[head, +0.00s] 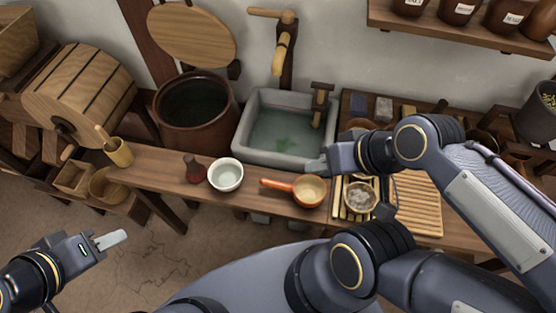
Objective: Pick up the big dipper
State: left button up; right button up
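A dipper with a round tan bowl (309,191) and an orange handle pointing left lies on the wooden bench, in front of the stone sink. It is the largest dipper I can make out. My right gripper (316,167) is just above and behind the dipper's bowl, reaching in from the right. The dipper is not in its grasp. My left gripper (110,240) is low at the left, over the floor, far from the dipper and with nothing visible in it.
A white bowl (225,175) and a small dark red jug (195,168) stand left of the dipper. A slatted rack (415,203) and a grey bowl (359,197) are to its right. The sink (284,157) and a dark barrel (195,136) stand behind.

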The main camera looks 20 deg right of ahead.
aim_at(308, 190)
jog(key=k+l+u, duration=0.1)
jog(key=l+u, duration=0.25)
jog(key=k+l+u, duration=0.1)
jog(key=u, duration=0.3)
jog(key=k+l+u, duration=0.2)
jog(key=u, duration=0.15)
